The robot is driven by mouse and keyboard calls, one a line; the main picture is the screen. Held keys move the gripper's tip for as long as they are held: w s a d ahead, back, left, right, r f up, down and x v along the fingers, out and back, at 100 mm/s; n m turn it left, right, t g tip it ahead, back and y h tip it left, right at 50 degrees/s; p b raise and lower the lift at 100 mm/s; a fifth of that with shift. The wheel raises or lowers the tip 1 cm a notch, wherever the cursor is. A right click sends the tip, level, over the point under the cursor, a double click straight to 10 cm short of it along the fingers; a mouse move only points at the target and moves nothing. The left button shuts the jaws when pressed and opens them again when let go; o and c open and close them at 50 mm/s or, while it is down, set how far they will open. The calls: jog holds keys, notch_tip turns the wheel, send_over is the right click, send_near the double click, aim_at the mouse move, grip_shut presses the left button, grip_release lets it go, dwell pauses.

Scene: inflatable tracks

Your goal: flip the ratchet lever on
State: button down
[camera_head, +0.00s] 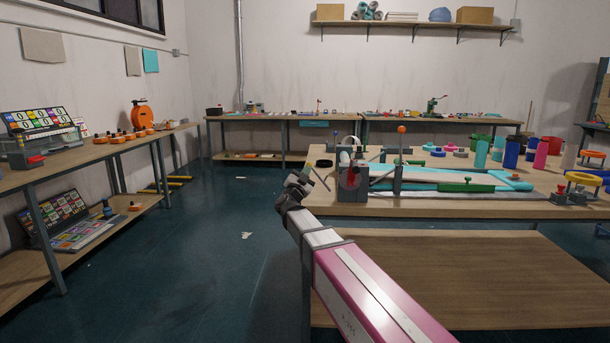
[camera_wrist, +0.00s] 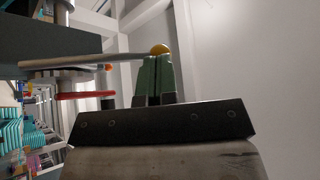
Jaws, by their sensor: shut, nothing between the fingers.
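The ratchet unit is a grey block (camera_head: 349,192) with a red wheel (camera_head: 352,178) at the near left end of the right-hand workbench. A thin rod juts left from it toward my gripper (camera_head: 309,166). In the wrist view this looks like a grey lever (camera_wrist: 75,61) ending in a yellow knob (camera_wrist: 160,48). My gripper also shows in the wrist view (camera_wrist: 156,62), its green fingers shut and empty. Their tips are right by the knob, which is partly hidden behind them. I cannot tell whether they touch.
An upright lever with an orange ball (camera_head: 401,130) stands right of the wheel. A teal track with a green clamp (camera_head: 466,187) runs right along the workbench (camera_head: 430,209). Cups and rings stand farther right. The floor (camera_head: 215,240) left of the bench is open.

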jog(key=shift+r, duration=0.1)
jog(key=d+r+m+g+h, duration=0.2)
jog(key=d+m+g, duration=0.3)
jog(key=m, duration=0.3)
jog(key=shift+d+r+m+h, duration=0.35)
jog(key=shift+d+r, duration=0.2)
jog(key=shift+r, duration=0.2)
jog(key=shift+s, duration=0.2)
